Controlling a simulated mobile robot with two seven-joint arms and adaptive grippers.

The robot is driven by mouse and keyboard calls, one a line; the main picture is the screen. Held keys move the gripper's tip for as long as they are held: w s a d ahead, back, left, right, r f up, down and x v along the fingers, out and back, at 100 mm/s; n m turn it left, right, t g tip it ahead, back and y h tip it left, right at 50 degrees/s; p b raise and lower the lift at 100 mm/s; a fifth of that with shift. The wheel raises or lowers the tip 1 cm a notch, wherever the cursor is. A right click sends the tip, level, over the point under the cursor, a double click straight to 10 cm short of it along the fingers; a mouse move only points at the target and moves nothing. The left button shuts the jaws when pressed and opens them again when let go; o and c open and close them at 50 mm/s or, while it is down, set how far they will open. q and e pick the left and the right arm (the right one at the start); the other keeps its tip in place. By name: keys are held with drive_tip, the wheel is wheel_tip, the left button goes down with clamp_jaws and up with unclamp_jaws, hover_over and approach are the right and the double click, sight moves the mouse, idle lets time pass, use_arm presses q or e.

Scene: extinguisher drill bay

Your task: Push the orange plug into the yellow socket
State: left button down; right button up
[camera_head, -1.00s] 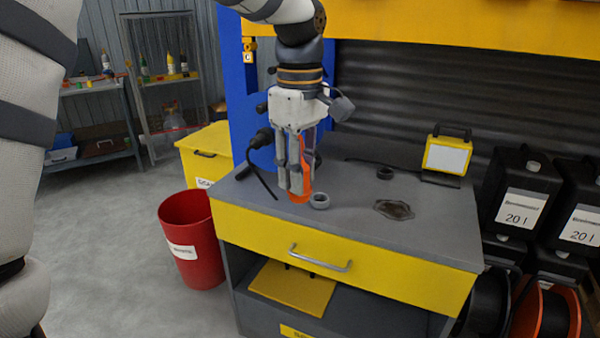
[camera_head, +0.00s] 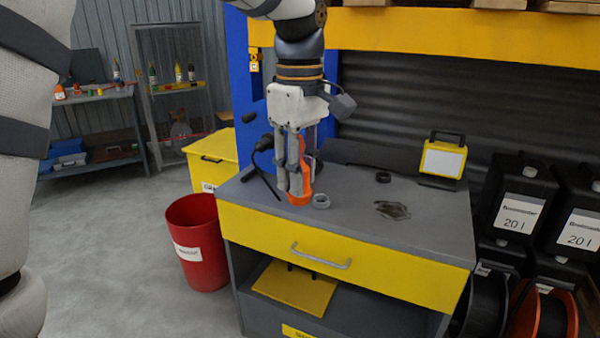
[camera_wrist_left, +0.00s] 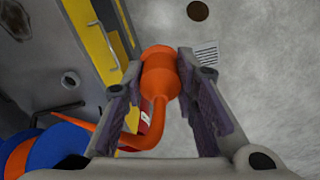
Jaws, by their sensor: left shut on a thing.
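The orange plug (camera_wrist_left: 160,72) is between the two fingers of my left gripper (camera_head: 291,186), which is shut on it. An orange cable bends back from the plug in the left wrist view. In the head view the gripper points down over the front left of the grey bench top, with orange (camera_head: 300,197) showing at its fingertips. I cannot tell whether the plug touches the bench. A small yellow fitting on the blue post, which looks like the yellow socket (camera_head: 255,59), is up and left of the gripper. My right gripper is not in view.
A grey ring (camera_head: 321,201) lies just right of the gripper on the bench (camera_head: 350,215). A dark ring, a stain and a yellow lamp (camera_head: 443,160) are farther right. A red bin (camera_head: 197,245) and yellow box (camera_head: 210,158) stand left. The bench's right front is clear.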

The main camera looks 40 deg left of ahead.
use_arm(q)
drive_tip(key=shift+w, duration=0.15)
drive_tip(key=w+d+r+b, duration=0.1)
drive_tip(key=w+d+r, duration=0.1)
drive_tip(key=d, duration=0.7)
drive_tip(key=w+d+r, duration=0.3)
drive_tip(key=w+d, duration=0.1)
drive_tip(key=d, duration=0.5)
drive_tip(key=shift+w+b, duration=0.3)
drive_tip(key=shift+b, duration=0.1)
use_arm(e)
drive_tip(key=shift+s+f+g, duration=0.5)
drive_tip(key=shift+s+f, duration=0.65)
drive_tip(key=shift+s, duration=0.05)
